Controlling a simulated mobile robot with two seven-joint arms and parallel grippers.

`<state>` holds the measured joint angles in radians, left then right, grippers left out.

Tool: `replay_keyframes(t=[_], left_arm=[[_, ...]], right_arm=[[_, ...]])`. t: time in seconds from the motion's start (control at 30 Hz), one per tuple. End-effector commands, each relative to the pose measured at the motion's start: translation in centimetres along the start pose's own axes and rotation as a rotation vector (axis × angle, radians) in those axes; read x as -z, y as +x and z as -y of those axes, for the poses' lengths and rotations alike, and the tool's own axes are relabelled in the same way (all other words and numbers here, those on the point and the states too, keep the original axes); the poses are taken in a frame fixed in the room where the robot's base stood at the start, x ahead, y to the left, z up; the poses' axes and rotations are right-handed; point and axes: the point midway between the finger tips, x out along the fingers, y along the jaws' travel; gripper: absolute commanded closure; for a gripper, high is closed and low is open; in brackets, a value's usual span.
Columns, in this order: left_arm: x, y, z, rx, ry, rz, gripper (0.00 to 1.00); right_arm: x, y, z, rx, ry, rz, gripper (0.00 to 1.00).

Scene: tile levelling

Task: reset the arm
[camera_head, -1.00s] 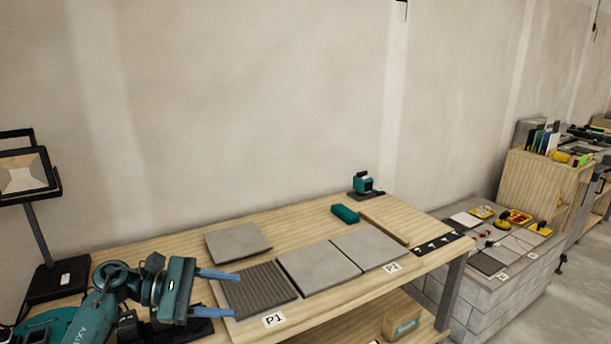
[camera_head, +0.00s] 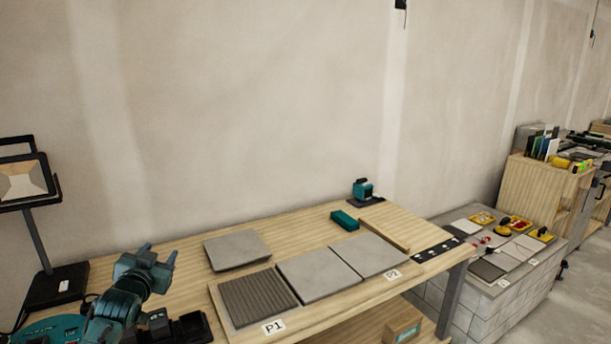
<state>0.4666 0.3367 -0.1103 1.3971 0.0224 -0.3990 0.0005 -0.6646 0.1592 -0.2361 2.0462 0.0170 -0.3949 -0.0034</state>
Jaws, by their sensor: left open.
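My left gripper (camera_head: 159,256) is at the lower left of the head view, over the left part of the wooden table (camera_head: 300,238). Its two blue fingers point up and away, apart from each other, with nothing between them. It is left of a loose grey tile (camera_head: 237,250) and touches no tile. A ridged grey bed (camera_head: 258,298) lies by the P1 label (camera_head: 274,327). Two flat grey tiles, the middle one (camera_head: 318,274) and the right one (camera_head: 368,255), lie beside it towards the P2 label (camera_head: 393,274). My right gripper is not in view.
A teal power tool (camera_head: 363,190) and a teal block (camera_head: 345,220) stand at the table's back. A work lamp (camera_head: 24,180) stands at the left. A block bench (camera_head: 440,296) with tiles and yellow tools is at the right. The table's back middle is clear.

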Motion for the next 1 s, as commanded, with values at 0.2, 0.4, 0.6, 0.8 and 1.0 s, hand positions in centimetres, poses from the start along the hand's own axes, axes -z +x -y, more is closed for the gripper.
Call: replay_keyframes(t=[0.2,0.4,0.6,0.8,1.0], left_arm=[[-7.4,-5.5,-7.1,-0.113,-0.004,0.083,0.52],[-14.6,-14.7,-14.8,-0.245,-0.046,0.19,0.52],[-19.2,-26.7,-21.0,-0.367,-0.133,0.315,0.52],[-20.2,-34.6,-23.6,-0.423,-0.206,0.399,0.52],[-20.2,-36.7,-24.2,-0.436,-0.228,0.424,0.52]], right_arm=[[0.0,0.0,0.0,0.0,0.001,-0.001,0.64],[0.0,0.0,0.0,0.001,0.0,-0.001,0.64],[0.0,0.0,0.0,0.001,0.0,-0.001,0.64],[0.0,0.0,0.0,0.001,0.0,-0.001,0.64],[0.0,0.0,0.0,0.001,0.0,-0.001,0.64]])
